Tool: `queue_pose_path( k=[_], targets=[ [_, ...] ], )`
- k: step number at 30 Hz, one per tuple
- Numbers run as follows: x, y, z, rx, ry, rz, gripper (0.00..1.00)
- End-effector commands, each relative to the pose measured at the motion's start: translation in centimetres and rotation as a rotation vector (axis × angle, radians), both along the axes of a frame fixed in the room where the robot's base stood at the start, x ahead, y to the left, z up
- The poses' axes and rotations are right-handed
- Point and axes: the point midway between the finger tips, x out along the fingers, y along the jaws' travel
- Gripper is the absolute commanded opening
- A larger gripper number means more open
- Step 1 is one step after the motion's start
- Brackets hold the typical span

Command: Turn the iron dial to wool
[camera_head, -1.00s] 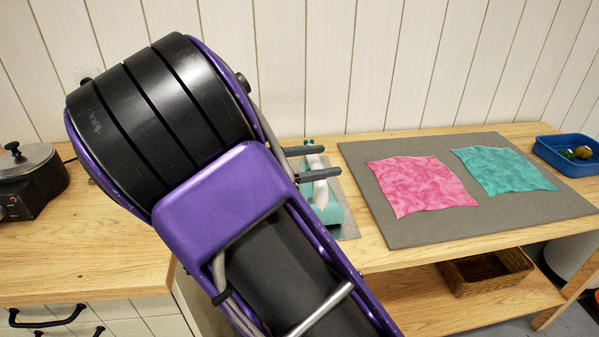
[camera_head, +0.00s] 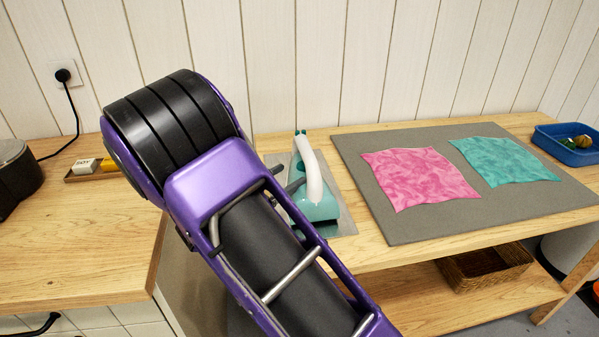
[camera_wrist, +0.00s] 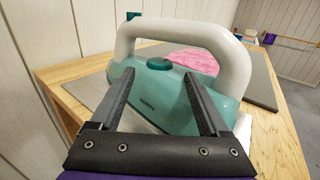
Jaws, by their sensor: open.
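The iron (camera_head: 314,198) has a teal body and a white arched handle. It stands on a grey plate (camera_head: 347,222) at the left end of the right-hand table. In the wrist view the iron (camera_wrist: 176,104) fills the middle, with its teal dial (camera_wrist: 159,63) on top under the white handle. The dial's markings cannot be read. My gripper (camera_wrist: 157,82) is open, its two dark fingers reaching toward the iron on either side of the dial. I cannot tell whether they touch it. In the head view my arm hides most of the gripper, and one finger (camera_head: 295,186) shows beside the iron.
A grey mat (camera_head: 395,232) with a pink cloth (camera_head: 415,178) and a teal cloth (camera_head: 505,162) lies right of the iron. A blue tray (camera_head: 566,150) stands at the far right. A wooden counter (camera_head: 80,230) with a dark pot (camera_head: 15,172) is at the left.

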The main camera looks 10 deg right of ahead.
Motion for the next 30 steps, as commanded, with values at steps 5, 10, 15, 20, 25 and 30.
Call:
queue_pose_path(
  k=[5, 10, 15, 20, 25, 30],
  targets=[
    [1.8, -2.6, -0.1, 0.001, 0.001, -0.002, 0.79],
    [2.6, -3.9, 0.0, 0.0, 0.001, -0.001, 0.79],
    [2.9, -4.1, 0.0, 0.0, 0.001, 0.001, 0.79],
    [2.9, -4.1, 0.0, 0.0, 0.001, 0.001, 0.79],
    [2.9, -4.1, 0.1, 0.0, 0.001, 0.001, 0.52],
    [2.9, -4.1, 0.1, 0.0, 0.001, 0.001, 0.22]
  ],
)
